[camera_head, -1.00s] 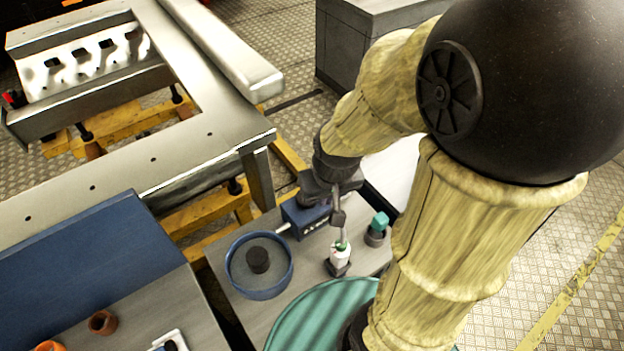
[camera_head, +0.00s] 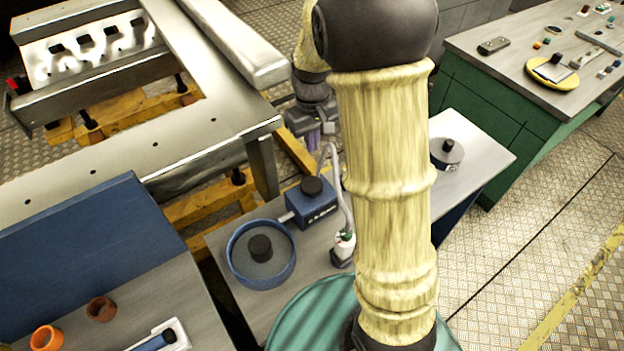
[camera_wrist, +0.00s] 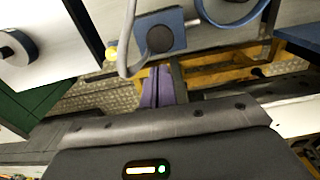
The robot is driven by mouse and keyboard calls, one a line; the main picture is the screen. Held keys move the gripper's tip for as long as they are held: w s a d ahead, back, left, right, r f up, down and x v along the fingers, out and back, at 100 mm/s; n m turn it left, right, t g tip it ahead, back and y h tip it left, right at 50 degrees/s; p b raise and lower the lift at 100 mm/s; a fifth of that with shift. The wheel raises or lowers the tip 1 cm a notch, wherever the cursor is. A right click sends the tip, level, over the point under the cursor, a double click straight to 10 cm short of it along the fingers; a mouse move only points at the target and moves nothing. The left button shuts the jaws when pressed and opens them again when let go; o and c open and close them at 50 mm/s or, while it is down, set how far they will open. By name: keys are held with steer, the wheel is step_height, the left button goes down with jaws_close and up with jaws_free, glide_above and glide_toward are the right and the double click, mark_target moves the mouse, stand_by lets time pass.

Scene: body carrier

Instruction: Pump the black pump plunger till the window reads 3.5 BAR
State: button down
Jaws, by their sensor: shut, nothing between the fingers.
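The blue pump box (camera_head: 303,205) stands on the grey bench, beside a blue round tray. Its black plunger knob (camera_head: 311,186) sits on top; both box (camera_wrist: 180,27) and knob (camera_wrist: 160,40) also show in the wrist view. White marks on the box's front face are too small to read, so I cannot tell the window's reading. My gripper (camera_head: 319,141), with purple fingers (camera_wrist: 157,88), is shut and empty. In the head view it is beyond the pump, apart from the knob.
The blue tray (camera_head: 234,266) holds a black cylinder (camera_head: 260,248). A teal round top (camera_head: 310,318) is in front. A metal frame (camera_head: 215,125) stands left; a green workbench (camera_head: 490,120) is right.

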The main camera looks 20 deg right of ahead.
mark_target(312, 186)
steer(key=shift+w, duration=0.1)
stand_by(0.3)
step_height(312, 186, down, 14)
steer(key=p, duration=0.3)
steer(key=shift+r+p, duration=0.1)
steer(key=shift+p, duration=0.2)
step_height(312, 186, down, 3)
steer(key=shift+b, duration=1.15)
steer(key=shift+s, duration=0.2)
